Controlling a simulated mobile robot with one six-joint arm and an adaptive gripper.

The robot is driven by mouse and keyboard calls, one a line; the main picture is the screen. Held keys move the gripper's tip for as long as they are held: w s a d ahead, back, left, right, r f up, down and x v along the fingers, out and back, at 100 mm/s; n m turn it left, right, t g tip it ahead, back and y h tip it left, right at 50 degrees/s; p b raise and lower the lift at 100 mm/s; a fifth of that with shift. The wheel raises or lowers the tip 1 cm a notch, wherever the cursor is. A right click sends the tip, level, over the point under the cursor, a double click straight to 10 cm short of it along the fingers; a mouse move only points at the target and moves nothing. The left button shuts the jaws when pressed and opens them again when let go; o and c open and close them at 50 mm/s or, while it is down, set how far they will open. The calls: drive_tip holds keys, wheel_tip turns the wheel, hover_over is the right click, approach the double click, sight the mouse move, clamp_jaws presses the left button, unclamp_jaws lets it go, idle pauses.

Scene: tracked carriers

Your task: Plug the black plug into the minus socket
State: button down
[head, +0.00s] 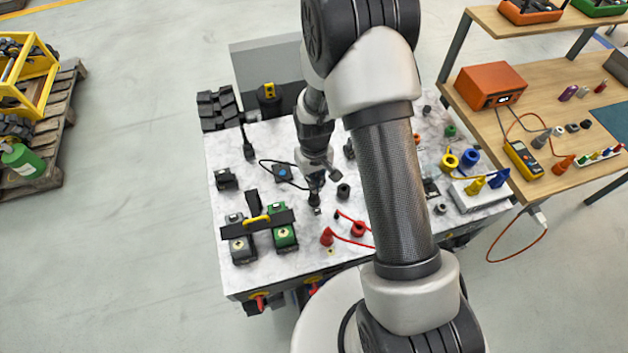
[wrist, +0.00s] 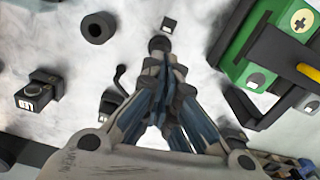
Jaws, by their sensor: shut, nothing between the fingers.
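My gripper (head: 315,184) is shut and empty, pointing down over the marble-look table top. In the wrist view its fingertips (wrist: 161,68) are together. A dark upright piece (head: 313,200), which looks like the black plug, stands right at the fingertips; its round dark end shows in the wrist view (wrist: 159,44). I cannot tell whether the fingertips touch it, or whether it is seated in a socket. A small label (head: 317,211) lies beside it; its sign is too small to read. A separate black ring-shaped piece (head: 343,191) stands to the right.
A green block (head: 285,236) and a grey block (head: 240,251), bridged by a black bar with a yellow handle, stand to the left. A red plug (head: 327,237) and red ring (head: 358,229) stand nearer the front. My arm hides part of the table.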

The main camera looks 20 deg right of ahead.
drive_tip(key=shift+s+f+b, duration=0.25)
drive_tip(key=shift+f+b, duration=0.05)
drive_tip(key=shift+f, duration=0.15)
idle(0.3)
drive_tip(key=shift+w+r+p, duration=0.15)
drive_tip(key=shift+r+p, duration=0.9)
drive_tip(key=shift+r, duration=0.55)
drive_tip(key=shift+w+r, duration=0.1)
drive_tip(key=shift+r, duration=0.3)
wheel_tip(320, 180, up, 11)
